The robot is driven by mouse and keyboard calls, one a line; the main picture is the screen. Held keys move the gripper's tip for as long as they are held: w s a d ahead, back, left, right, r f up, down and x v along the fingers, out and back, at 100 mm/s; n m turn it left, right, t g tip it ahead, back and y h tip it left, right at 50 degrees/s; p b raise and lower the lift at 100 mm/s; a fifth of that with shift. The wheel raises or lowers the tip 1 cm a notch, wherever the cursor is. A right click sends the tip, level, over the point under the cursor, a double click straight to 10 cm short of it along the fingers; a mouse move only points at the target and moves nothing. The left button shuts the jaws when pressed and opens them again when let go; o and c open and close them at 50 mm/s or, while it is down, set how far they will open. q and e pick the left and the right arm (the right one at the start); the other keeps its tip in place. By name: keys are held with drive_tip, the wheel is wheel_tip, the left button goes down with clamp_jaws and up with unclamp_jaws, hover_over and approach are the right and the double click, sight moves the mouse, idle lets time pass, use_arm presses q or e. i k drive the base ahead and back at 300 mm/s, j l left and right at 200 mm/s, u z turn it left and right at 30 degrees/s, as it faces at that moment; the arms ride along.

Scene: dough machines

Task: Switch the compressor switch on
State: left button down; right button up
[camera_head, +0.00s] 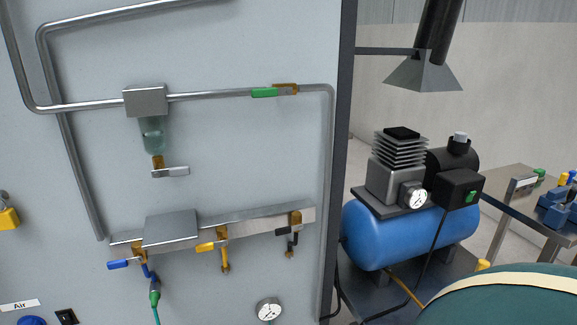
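The compressor has a blue tank (410,236) with a grey finned pump (396,165) and a round gauge (416,197) on top. It stands right of the grey panel wall. A black switch box (456,187) sits at the right of its top, with a small green switch (471,196) on its face. The switch is too small to tell whether it is on or off. Neither of my grippers is in view, and nothing touches the switch.
The panel wall (230,150) carries pipes, a green-handled valve (270,91), a manifold with several valves, and a black rocker switch (67,317). A rounded teal surface (520,305) covers the lower right corner. A work table (515,215) stands at right.

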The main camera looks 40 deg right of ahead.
sight(470, 197)
drive_tip(key=z, duration=2.4)
